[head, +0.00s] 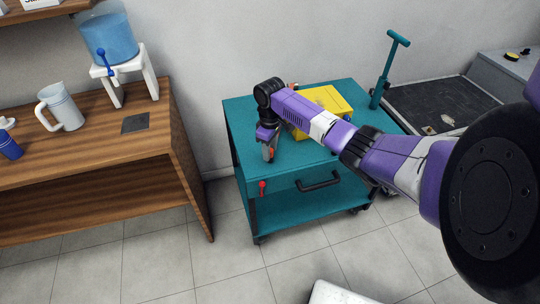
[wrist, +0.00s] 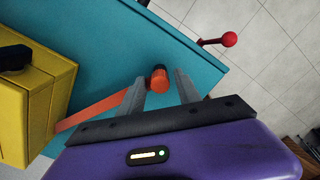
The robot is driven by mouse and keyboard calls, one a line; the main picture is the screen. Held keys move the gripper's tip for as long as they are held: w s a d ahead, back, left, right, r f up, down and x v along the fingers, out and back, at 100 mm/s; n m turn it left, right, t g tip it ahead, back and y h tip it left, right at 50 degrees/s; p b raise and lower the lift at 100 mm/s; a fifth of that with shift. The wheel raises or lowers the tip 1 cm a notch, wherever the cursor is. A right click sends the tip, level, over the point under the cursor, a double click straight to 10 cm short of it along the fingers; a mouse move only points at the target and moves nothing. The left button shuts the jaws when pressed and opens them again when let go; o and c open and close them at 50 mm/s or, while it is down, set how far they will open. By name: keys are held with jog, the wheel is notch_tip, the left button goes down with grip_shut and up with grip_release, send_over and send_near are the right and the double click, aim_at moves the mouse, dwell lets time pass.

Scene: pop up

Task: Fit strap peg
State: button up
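An orange peg (wrist: 158,78) shows end-on in the wrist view, over the teal cart top near its edge. An orange strap (wrist: 88,115) runs from beside the peg down-left toward a yellow box (wrist: 38,95). My gripper (wrist: 158,88) is open, with one finger on each side of the peg and small gaps visible. I cannot tell how deep the peg sits between the fingers. In the head view my gripper (head: 268,152) points down at the cart's front-left edge. The yellow box (head: 325,102) sits on the cart top, partly behind my arm. No hole for the peg is clearly visible.
The teal cart (head: 240,112) has a red knob (head: 262,187) at its front edge and a black handle (head: 318,181). A wooden bench (head: 90,155) with a jug (head: 62,107) and water dispenser (head: 110,40) stands left. Tiled floor is clear between them.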

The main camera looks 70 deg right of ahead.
grip_shut()
notch_tip(320, 180, up, 5)
jog(key=p, duration=0.5)
jog(key=shift+f, duration=0.1)
